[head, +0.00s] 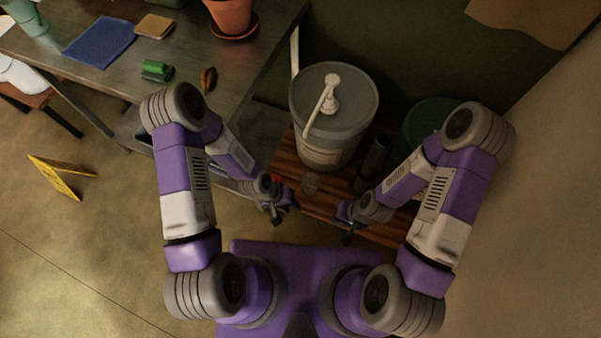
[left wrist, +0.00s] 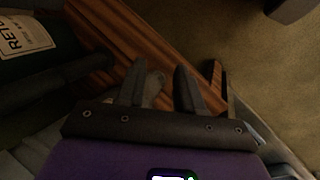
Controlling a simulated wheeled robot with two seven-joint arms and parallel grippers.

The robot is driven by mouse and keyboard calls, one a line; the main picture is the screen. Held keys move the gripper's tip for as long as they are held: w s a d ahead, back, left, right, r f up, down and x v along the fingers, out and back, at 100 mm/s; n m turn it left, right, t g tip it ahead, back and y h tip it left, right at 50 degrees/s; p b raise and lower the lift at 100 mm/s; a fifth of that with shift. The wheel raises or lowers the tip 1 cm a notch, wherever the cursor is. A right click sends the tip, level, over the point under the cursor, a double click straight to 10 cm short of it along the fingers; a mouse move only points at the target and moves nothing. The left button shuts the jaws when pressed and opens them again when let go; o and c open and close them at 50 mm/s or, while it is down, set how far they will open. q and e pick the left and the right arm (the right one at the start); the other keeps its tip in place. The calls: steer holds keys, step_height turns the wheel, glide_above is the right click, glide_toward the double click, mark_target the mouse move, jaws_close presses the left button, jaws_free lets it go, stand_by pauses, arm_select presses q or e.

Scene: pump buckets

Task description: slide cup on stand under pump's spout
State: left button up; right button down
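The pump bucket (head: 318,152) is a grey lidded bucket with a white pump (head: 331,92) on top; its spout slants down toward the near left rim. It stands on a low stand of reddish-brown wood (head: 322,208), which also shows in the left wrist view (left wrist: 120,35). My left gripper (head: 275,211) is left of the cup, low by the stand. In the left wrist view its fingers (left wrist: 160,88) are apart, with the cup (left wrist: 155,84) showing between them. My right gripper (head: 347,228) is at the stand's near edge; its fingers are too small to read.
A dark cylinder (head: 371,162) stands on the stand right of the bucket. A green container (head: 430,117) is behind my right arm. A metal table (head: 185,62) with a blue cloth and a plant pot is at upper left. A yellow floor sign (head: 60,177) stands farther left.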

arm_select(q)
steer(key=w+d+f+m+g, duration=0.1)
steer(key=w+d+f+m, duration=0.1)
steer(key=w+d+f, duration=0.3)
steer(key=m+t+y+b, duration=0.1)
steer(key=y+b, duration=0.1)
steer(key=y, duration=0.2)
glide_above(302, 182)
steer(key=shift+s+a+f, duration=0.1)
steer(key=shift+s+f, duration=0.05)
steer(key=shift+f, duration=0.4)
steer(key=shift+s+a+f, duration=0.1)
steer(key=shift+s+f, duration=0.05)
steer(key=shift+f, duration=0.4)
steer(key=shift+w, duration=0.4)
steer(key=f+b, duration=0.1)
steer(key=f, duration=0.2)
steer(key=f+b, duration=0.1)
steer(key=f, duration=0.3)
steer(key=shift+d+f, duration=0.2)
steer(key=shift+f, duration=0.1)
steer(key=shift+c, duration=0.3)
jaws_close()
